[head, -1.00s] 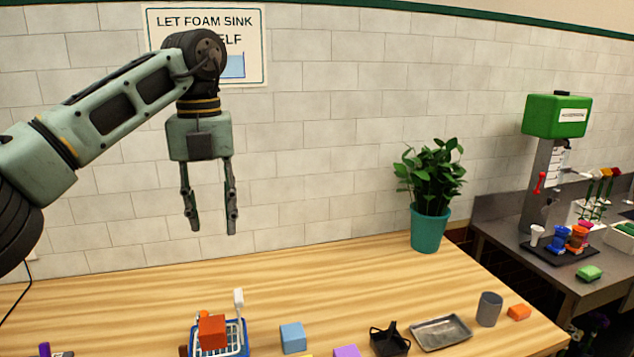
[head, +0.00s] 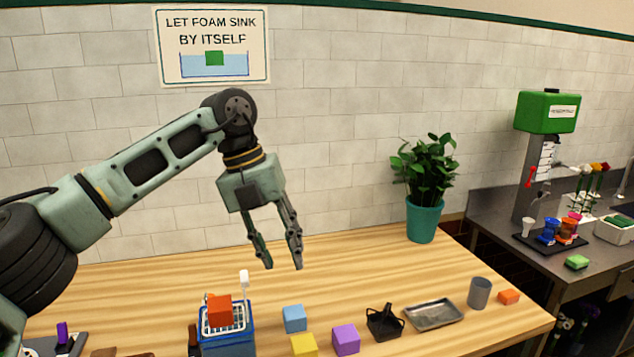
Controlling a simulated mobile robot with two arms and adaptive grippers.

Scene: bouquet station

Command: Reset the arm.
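My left gripper (head: 284,267) hangs over the wooden table (head: 375,270), fingers pointing down and tilted a little to the right. Its two fingers are apart with nothing between them, so it is open and empty. The arm comes in from the left, bent at the elbow high before the tiled wall. My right gripper is not in view.
Below stand a blue basket (head: 226,343) with an orange-red block (head: 220,311), a light blue block (head: 294,318), a yellow block (head: 303,345), a purple block (head: 345,338), a black holder (head: 384,323), a metal tray (head: 447,322), a grey cup (head: 479,292) and a potted plant (head: 424,220).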

